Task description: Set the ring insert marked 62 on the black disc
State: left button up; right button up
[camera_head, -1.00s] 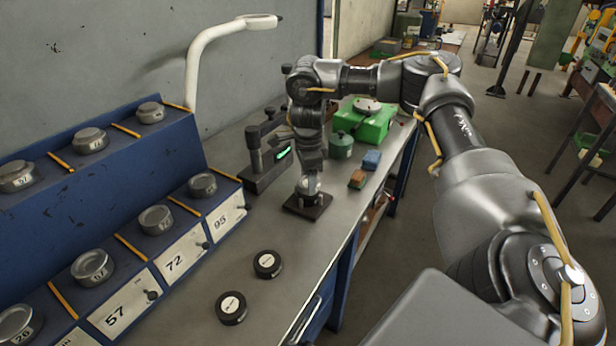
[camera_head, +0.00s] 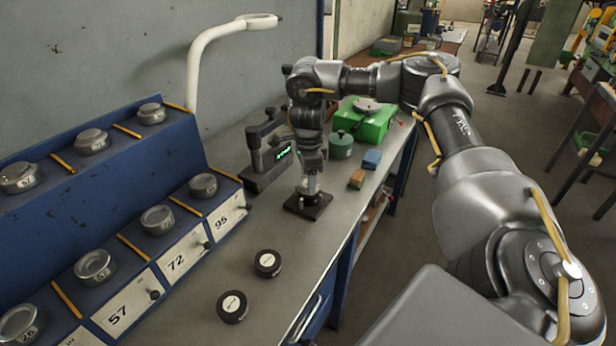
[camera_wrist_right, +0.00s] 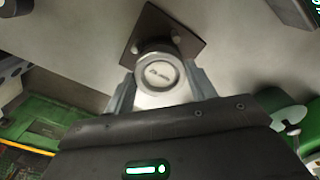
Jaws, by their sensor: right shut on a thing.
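My right gripper (camera_head: 308,184) is at the small dark square plate (camera_head: 318,209) on the bench, pointing down. In the right wrist view its two fingers are closed around a pale, round metal ring insert (camera_wrist_right: 160,72). The mark on its face is too blurred to read. The square plate shows just beyond the insert (camera_wrist_right: 150,24); I cannot tell whether they touch. Two black discs with white labels lie on the front bench, one farther back (camera_head: 267,264) and one nearer (camera_head: 232,307). My left gripper is out of view.
A blue stepped rack (camera_head: 110,215) with several metal inserts and number cards stands at left. A dark gauge stand (camera_head: 264,160) with green lights is close left of my gripper.

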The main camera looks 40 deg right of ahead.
jog(key=shift+f, duration=0.5)
dwell(0.3)
jog(key=o, duration=1)
notch_tip(320, 180, up, 11)
jog(key=p, duration=1.2)
jog(key=shift+a, duration=0.1)
